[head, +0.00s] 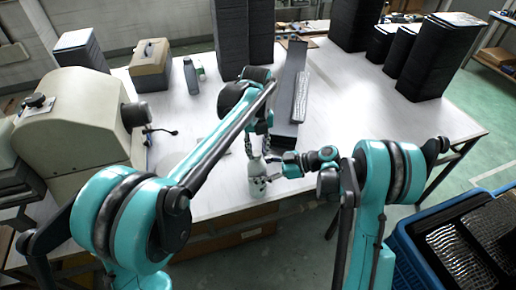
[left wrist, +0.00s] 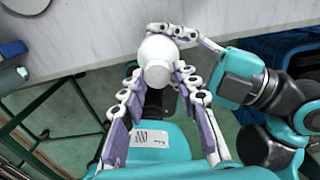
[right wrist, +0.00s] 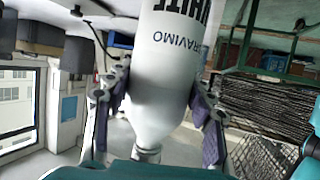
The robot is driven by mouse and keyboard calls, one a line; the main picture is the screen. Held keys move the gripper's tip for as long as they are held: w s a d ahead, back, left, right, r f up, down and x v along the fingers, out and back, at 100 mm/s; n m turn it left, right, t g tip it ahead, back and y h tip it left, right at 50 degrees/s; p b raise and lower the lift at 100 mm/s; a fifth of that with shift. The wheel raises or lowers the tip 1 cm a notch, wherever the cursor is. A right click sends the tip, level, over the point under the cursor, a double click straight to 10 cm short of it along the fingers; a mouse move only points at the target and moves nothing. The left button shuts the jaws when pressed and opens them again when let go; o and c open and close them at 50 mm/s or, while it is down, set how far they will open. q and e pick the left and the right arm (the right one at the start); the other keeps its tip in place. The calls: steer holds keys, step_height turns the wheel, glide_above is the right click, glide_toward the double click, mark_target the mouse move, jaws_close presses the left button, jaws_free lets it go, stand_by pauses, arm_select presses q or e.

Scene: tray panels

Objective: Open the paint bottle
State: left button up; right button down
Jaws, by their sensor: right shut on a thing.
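The white paint bottle (head: 257,186) is upright near the table's front edge in the head view; I cannot tell whether its base touches the table. My right gripper (head: 279,172) comes from the right and is shut on the bottle's body, with a finger on each side in the right wrist view (right wrist: 160,95). Dark lettering shows on the bottle (right wrist: 178,45). My left gripper (head: 254,149) points down from above the bottle. In the left wrist view its open fingers (left wrist: 160,82) stand on either side of the bottle's round white top (left wrist: 158,72).
On the white table (head: 370,110), a grey bottle (head: 191,77) and a beige toolbox (head: 151,66) stand at the back left. A beige machine (head: 75,125) is at the left. Dark stacked trays stand at the back. A blue crate (head: 412,237) is at the lower right.

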arm_select(q)
steer(key=shift+d, duration=0.2)
jaws_close()
